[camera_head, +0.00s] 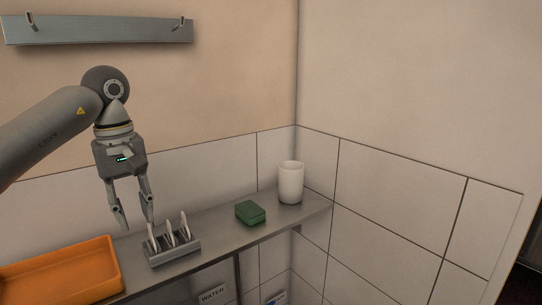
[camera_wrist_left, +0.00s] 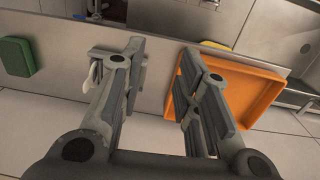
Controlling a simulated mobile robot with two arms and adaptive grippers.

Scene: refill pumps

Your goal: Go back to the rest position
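My left gripper (camera_head: 136,224) hangs fingers down above the shelf (camera_head: 245,230), just left of and above the grey rack (camera_head: 175,251) with several white discs in it. Its two fingers are apart with nothing between them, as the left wrist view (camera_wrist_left: 160,55) also shows. My right gripper is in neither view.
An orange tray (camera_head: 62,274) sits at the shelf's left end. A green block (camera_head: 250,212) and a white cup (camera_head: 291,183) stand to the right of the rack. A metal rail with hooks (camera_head: 98,30) is on the back wall. A tiled wall closes the right side.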

